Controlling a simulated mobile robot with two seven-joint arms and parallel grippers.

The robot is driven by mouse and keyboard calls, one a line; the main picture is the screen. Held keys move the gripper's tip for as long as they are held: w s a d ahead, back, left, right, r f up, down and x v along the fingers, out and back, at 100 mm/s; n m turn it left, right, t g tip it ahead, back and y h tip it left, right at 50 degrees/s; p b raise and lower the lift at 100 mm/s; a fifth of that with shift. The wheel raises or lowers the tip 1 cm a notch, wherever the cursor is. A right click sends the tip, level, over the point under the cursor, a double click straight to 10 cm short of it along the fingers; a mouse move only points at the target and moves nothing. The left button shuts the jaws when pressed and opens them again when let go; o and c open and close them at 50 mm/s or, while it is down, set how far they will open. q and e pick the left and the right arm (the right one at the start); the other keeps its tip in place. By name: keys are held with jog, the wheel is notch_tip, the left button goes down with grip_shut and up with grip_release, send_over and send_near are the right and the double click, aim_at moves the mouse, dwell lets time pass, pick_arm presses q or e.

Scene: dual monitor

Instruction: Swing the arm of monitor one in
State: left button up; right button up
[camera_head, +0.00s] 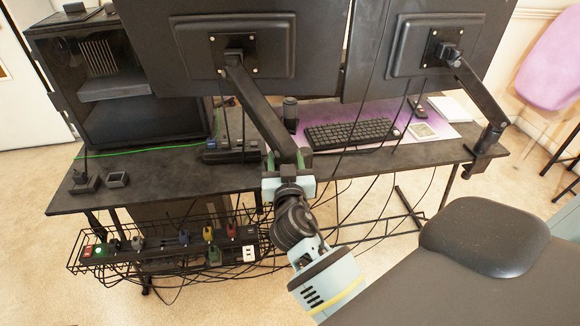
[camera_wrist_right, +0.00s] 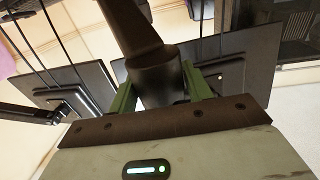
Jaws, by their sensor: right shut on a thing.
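Two black monitors stand over the desk, seen from behind: a left monitor (camera_head: 318,50) and a right monitor (camera_head: 476,32). The left monitor's black arm (camera_head: 258,108) slants from its back mount down toward the desk's near edge. My right gripper (camera_head: 288,160) is shut on the lower end of this arm, with one green finger on each side. In the right wrist view the gripper (camera_wrist_right: 160,88) holds the thick dark joint of the arm (camera_wrist_right: 150,75) between its fingers. The right monitor's arm (camera_head: 480,92) runs to a clamp at the desk's right end. My left gripper is not in view.
The black desk (camera_head: 160,175) carries a PC case (camera_head: 145,118), a keyboard (camera_head: 350,134) and a purple mat (camera_head: 445,112). Loose cables and a wire tray (camera_head: 160,245) with plugs hang below its near edge. A dark padded shape, perhaps a chair, fills the lower right.

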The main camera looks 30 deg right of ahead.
jog(key=shift+w+a+y, duration=0.15)
jog(key=shift+a+y, duration=0.15)
jog(key=shift+a, duration=0.05)
jog(key=o, duration=0.9)
jog(key=shift+f, duration=0.1)
jog(key=o, duration=0.4)
jog(key=shift+w, duration=0.1)
jog(key=shift+c, duration=0.2)
jog(key=shift+f, duration=0.1)
jog(key=shift+d, duration=0.15)
